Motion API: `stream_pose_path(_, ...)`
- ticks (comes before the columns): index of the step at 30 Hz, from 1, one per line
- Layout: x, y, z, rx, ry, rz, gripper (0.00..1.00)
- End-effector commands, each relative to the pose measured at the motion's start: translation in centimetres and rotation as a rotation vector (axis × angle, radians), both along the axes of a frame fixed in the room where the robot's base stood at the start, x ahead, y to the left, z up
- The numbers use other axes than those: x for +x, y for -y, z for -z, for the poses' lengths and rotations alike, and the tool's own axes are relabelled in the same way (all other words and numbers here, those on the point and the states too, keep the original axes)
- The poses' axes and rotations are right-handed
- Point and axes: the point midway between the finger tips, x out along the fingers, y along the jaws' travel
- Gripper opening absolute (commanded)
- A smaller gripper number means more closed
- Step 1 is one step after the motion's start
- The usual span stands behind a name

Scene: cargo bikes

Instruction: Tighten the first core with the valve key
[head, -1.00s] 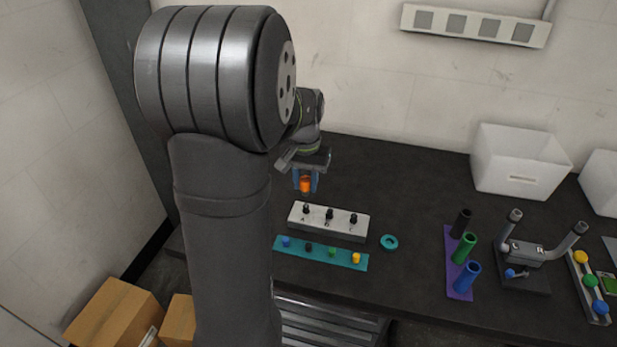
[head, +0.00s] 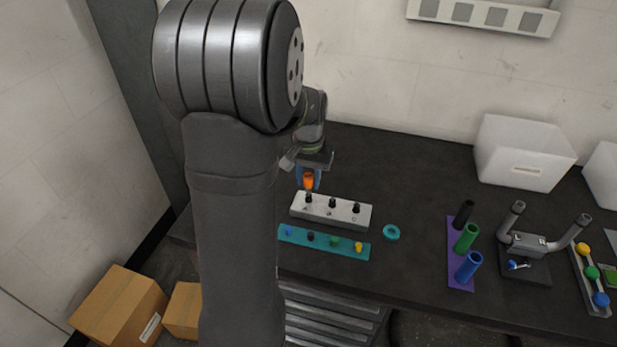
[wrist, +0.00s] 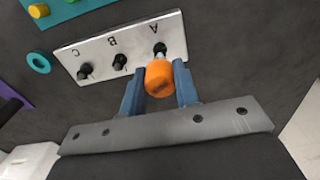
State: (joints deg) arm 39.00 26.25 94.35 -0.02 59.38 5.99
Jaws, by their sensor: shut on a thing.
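My gripper (head: 309,182) is shut on the orange valve key (wrist: 159,78), with one blue finger on each side of it. The key also shows in the head view (head: 308,181), just above the left end of a white block (head: 349,222). The block carries three black cores on stems, marked A (wrist: 160,49), B (wrist: 120,61) and C (wrist: 85,71). The key is at core A; its lower end is close to that core, and I cannot tell whether it is seated on it.
A teal strip (head: 297,239) with coloured caps lies in front of the block, and a teal ring (head: 391,233) lies to its right. A purple base (head: 454,269) holds several tubes. A handlebar stand (head: 524,262) and white bins (head: 524,155) are at right.

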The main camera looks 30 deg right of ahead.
Motion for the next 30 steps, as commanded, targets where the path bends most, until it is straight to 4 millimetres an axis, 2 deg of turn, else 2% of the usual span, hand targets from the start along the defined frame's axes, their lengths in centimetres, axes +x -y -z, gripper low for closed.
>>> stream_pose_path(30, 0.0, 0.0, 1.5, 0.000, 0.000, 0.000, 0.04)
